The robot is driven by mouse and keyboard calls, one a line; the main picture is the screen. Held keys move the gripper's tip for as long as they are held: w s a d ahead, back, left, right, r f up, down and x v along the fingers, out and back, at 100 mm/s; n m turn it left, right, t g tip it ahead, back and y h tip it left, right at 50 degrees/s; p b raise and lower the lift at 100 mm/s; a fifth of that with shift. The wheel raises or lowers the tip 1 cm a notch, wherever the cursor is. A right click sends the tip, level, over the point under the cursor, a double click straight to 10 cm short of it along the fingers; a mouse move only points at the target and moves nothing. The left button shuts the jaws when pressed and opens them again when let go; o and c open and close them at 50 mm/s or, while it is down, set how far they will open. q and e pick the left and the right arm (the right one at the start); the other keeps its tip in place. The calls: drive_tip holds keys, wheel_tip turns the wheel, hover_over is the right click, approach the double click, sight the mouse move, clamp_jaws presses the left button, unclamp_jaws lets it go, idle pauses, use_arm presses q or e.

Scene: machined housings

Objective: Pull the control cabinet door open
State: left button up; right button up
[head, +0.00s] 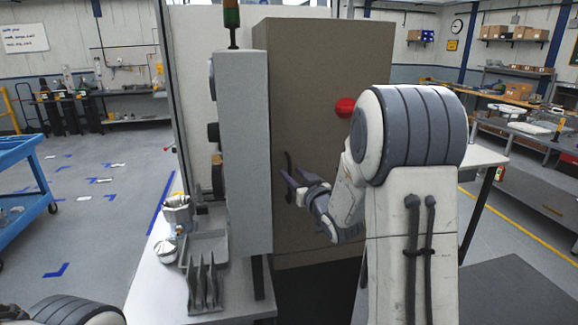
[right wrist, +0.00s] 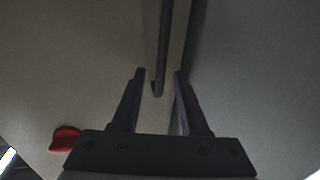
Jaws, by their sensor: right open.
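The control cabinet (head: 305,80) is a tall brown-grey box in the middle of the head view, and its door looks shut. A dark upright bar handle (head: 288,162) is on the door, partly hidden by my right gripper (head: 287,180). In the right wrist view the handle (right wrist: 166,45) runs down between the two spread fingers of the right gripper (right wrist: 159,73). The gripper is open and not closed on the handle; I cannot tell how deep the handle sits between the fingers. My left gripper is out of view.
A red knob (head: 345,108) sticks out from the cabinet, right of the handle. A grey panel (head: 243,150) stands left of the door, above a bench with a tray (head: 207,245) and metal parts. A white table (head: 485,157) stands at right. A blue cart (head: 25,150) is far left.

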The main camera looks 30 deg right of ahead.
drive_tip(key=shift+w+p, duration=0.35)
drive_tip(key=shift+w, duration=1)
clamp_jaws()
idle(0.4)
